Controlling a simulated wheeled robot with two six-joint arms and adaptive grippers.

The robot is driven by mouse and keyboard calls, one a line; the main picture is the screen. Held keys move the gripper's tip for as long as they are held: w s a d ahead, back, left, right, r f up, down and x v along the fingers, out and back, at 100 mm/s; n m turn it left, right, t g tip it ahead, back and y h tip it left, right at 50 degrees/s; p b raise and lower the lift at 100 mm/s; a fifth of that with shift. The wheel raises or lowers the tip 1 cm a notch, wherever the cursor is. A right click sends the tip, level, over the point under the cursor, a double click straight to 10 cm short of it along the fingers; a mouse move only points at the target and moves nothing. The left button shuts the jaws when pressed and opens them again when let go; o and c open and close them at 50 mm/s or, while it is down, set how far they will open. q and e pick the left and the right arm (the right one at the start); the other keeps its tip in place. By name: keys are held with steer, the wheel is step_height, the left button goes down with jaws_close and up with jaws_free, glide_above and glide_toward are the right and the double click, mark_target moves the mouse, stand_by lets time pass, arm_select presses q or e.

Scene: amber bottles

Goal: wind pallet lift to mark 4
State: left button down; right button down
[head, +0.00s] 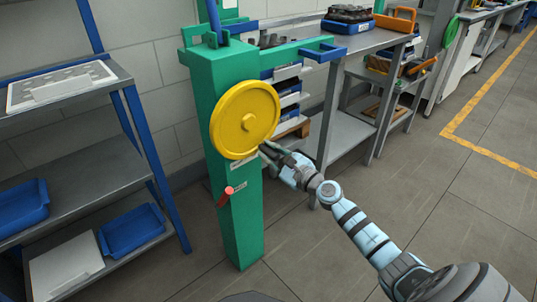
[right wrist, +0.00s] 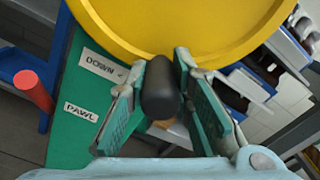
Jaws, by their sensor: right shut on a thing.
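A large yellow handwheel (head: 245,119) is mounted on a green lift column (head: 236,222); it also fills the top of the right wrist view (right wrist: 185,25). A dark knob (right wrist: 160,90) stands out from the wheel's lower rim. My right gripper (head: 266,150) is shut on this knob, with a finger on each side (right wrist: 160,72). A red pawl handle (head: 225,197) sticks out of the column below the wheel, near a label reading PAWL (right wrist: 80,111). Another label reads DOWN (right wrist: 103,66). I cannot make out numbered marks. My left gripper is not in view.
A grey shelf rack (head: 85,195) with blue trays stands at the left. Behind the column, a stack of blue and grey items (head: 288,95) sits near a metal workbench (head: 345,45). The floor (head: 330,265) at the front right is clear apart from my arm.

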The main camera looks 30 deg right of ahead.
mark_target(260, 117)
steer(key=shift+d, duration=0.1)
steer(key=c, duration=1.4)
jaws_free()
step_height(260, 117, up, 10)
steer(key=shift+r, duration=0.1)
